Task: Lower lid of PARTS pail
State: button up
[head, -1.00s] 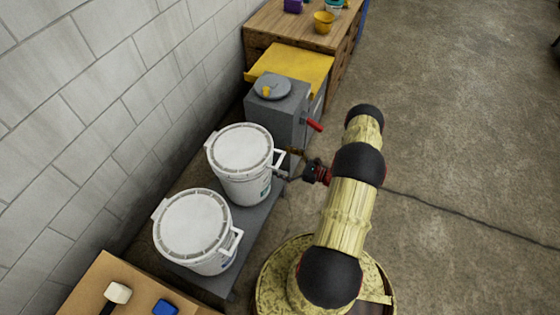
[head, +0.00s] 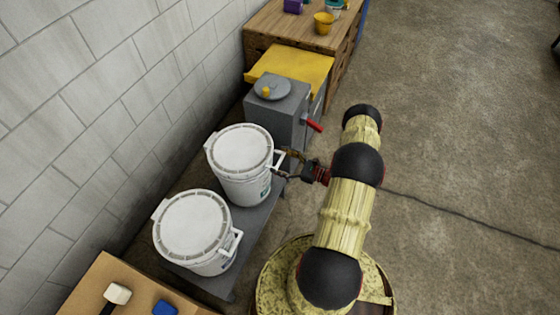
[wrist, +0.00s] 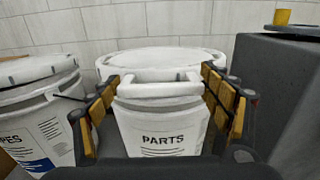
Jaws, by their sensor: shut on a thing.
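The PARTS pail (head: 245,187) is a white pail on the grey bench, the farther of two from me. Its white lid (head: 241,147) lies over the mouth, roughly level; I cannot tell whether a small gap remains under it. In the wrist view the pail (wrist: 163,142) shows its PARTS label, with the lid (wrist: 160,60) above. A white lid handle (wrist: 162,88) sticks out towards me. My gripper (head: 283,162) is at the right side of the pail, its yellow-padded fingers on both sides of the handle and shut on it.
A second white pail (head: 212,262) with its own lid stands nearer on the bench (head: 262,224). A grey box (head: 283,115) with a red lever stands close behind the PARTS pail. The block wall (head: 95,110) is on the left; open floor (head: 460,150) is on the right.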

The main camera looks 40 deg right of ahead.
jog(key=c, duration=0.6)
jog(key=shift+c, duration=0.7)
jog(key=w+a+r+g+p, duration=0.1)
jog(key=w+r+g+p, duration=0.1)
jog(key=r+p, duration=0.4)
jog(key=w+a+r+g+h+p, duration=0.1)
jog(key=w+r+p, duration=0.2)
jog(key=r+p, duration=0.3)
notch_tip(320, 180, up, 5)
jog(key=shift+w+f+g+p, duration=0.1)
jog(key=shift+w+g+p, duration=0.1)
jog(key=shift+g+p, duration=0.2)
jog(key=shift+a, duration=0.1)
